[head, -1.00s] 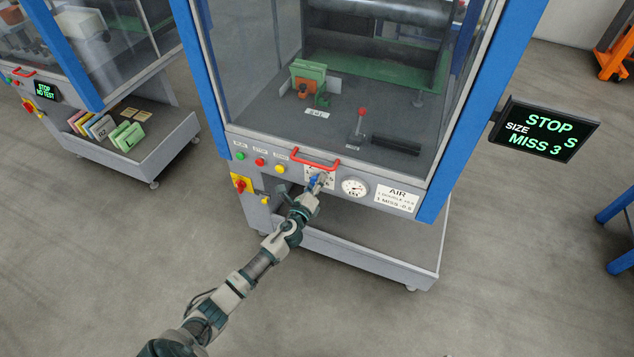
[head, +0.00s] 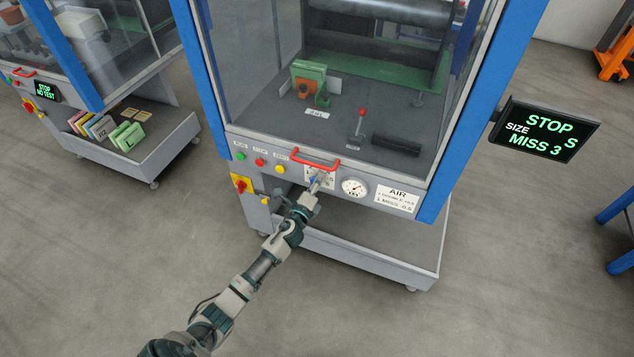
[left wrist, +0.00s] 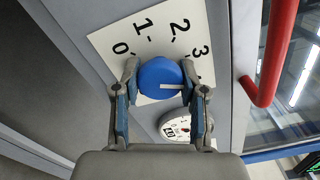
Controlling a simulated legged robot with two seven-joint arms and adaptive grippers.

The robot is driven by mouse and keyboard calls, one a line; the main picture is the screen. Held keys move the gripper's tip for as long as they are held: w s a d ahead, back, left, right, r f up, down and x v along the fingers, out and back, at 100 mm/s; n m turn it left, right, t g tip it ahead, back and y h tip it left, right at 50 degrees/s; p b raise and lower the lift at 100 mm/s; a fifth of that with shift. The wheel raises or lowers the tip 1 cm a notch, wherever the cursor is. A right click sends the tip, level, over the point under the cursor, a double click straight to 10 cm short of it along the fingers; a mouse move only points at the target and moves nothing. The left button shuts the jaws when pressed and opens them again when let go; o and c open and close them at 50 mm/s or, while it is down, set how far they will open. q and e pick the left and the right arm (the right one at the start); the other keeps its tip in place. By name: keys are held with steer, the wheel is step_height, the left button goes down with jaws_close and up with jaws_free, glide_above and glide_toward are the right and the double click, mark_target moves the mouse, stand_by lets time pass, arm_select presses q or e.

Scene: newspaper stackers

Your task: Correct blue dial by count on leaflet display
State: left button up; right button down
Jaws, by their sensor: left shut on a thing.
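The blue dial (left wrist: 160,72) sits on a white scale plate (left wrist: 112,40) with the figures 0, 1, 2 and 3 readable. In the left wrist view its white pointer line points to the right, beyond the 3; the plate there is partly hidden by a finger. My left gripper (left wrist: 160,92) is shut on the dial, one finger on each side; it also shows in the head view (head: 316,184). The side display (head: 541,131) reads STOP, SIZE S, MISS 3. A white AIR label (head: 397,197) has small lines about double and miss. My right gripper is not in view.
A round gauge (head: 354,187) sits right of the dial. A red handle bar (head: 316,159) runs just above, close to my gripper. Green, red and yellow buttons (head: 260,162) are to the left. A grey tray (head: 370,254) juts out below the panel.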

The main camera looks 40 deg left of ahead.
arm_select(q)
steer(key=shift+f, duration=0.25)
steer(key=o, duration=1.1)
steer(key=shift+c, duration=0.2)
steer(key=shift+o, duration=0.4)
steer(key=shift+r, duration=0.1)
steer(key=v, duration=1.2)
